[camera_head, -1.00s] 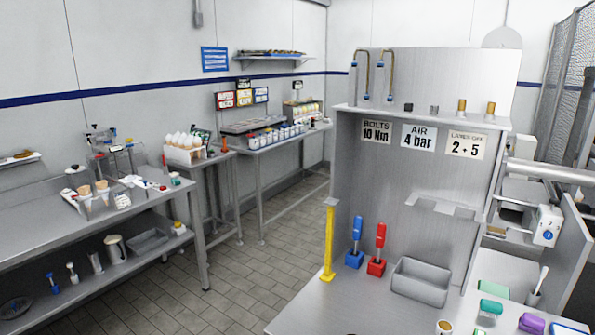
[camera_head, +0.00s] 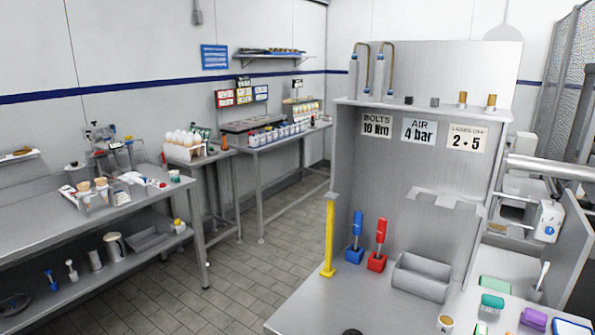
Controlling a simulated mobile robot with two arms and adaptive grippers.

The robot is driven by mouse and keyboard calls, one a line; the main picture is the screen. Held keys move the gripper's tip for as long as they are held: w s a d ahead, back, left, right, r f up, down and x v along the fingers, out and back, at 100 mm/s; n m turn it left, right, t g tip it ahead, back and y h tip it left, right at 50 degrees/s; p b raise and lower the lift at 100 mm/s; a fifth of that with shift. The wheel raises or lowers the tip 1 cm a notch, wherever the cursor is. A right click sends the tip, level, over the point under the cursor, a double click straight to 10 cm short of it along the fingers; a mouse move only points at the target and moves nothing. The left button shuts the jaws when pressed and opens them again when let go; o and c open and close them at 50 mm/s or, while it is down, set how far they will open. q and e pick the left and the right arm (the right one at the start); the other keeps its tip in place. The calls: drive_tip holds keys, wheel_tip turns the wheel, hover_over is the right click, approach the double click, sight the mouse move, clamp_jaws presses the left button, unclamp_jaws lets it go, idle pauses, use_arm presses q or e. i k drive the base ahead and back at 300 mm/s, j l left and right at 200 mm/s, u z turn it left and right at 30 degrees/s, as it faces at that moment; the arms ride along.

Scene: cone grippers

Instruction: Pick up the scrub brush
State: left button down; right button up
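I cannot tell for sure which thing is the scrub brush. On the right end of the near bench lie a teal block-like thing (camera_head: 492,301) and a purple one (camera_head: 534,319), both small in view. A white-handled tool (camera_head: 541,276) stands upright in a holder behind them. On the lower shelf at the left, a blue tool (camera_head: 52,281) and a white tool (camera_head: 72,270) stand upright. Neither of my grippers is in view.
The near bench (camera_head: 310,308) has a grey bin (camera_head: 421,278), a blue tool (camera_head: 356,232) and a red tool (camera_head: 380,240) in holders, a yellow post (camera_head: 329,240) and a cup (camera_head: 445,323). The tiled floor (camera_head: 245,283) between the benches is clear.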

sight(492, 302)
drive_tip(key=z, duration=1.25)
